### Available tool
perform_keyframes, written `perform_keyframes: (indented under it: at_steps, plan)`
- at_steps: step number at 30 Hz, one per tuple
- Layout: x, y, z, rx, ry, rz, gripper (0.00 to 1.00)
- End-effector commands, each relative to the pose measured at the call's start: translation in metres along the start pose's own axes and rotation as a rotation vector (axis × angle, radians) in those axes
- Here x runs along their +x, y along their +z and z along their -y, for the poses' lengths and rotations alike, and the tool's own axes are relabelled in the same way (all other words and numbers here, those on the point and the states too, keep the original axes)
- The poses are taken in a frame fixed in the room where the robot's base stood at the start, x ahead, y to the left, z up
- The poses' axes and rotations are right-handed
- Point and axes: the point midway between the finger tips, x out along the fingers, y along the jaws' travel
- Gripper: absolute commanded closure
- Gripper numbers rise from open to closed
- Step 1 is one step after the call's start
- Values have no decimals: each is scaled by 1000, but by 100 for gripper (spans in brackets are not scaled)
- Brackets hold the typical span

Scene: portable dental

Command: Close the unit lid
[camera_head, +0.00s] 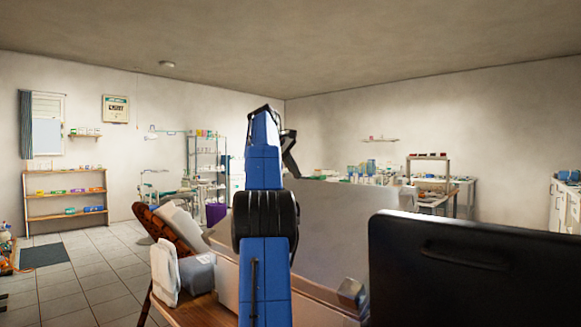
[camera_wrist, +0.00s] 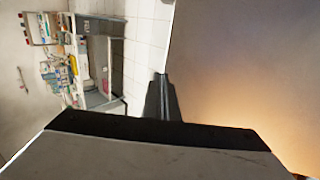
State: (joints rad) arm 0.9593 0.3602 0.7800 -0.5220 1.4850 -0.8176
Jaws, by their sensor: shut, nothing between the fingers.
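A large smooth grey panel (camera_head: 335,225), which looks like the unit lid, stands raised behind my blue arm in the head view. Its lower edge meets a pale body (camera_head: 225,272) on a wooden top, partly hidden by my arm. In the wrist view a plain grey surface (camera_wrist: 245,70) fills the right side, with a warm glow low down; it is probably the same panel. My gripper (camera_wrist: 162,80) shows there as a dark narrow shape beside that surface, shut and empty. I cannot tell whether it touches. My arm hides the gripper in the head view.
A black case-like panel with a handle (camera_head: 480,270) stands close at the right front. A white cloth (camera_head: 165,270) and a grey-blue box (camera_head: 197,272) lie left of my arm. Shelves (camera_head: 66,195) line the far left wall. The tiled floor (camera_head: 90,275) at left is mostly clear.

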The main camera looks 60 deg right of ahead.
Motion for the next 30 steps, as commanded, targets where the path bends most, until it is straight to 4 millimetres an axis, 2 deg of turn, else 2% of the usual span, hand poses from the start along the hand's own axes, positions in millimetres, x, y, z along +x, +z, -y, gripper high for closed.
perform_keyframes:
  at_steps: [10, 23, 30]
  plan:
    - [44, 0, 1, 1, -104, 1, 100]
    - [99, 1, 11, 0, -107, 2, 100]
    - [135, 0, 20, 1, -198, 2, 100]
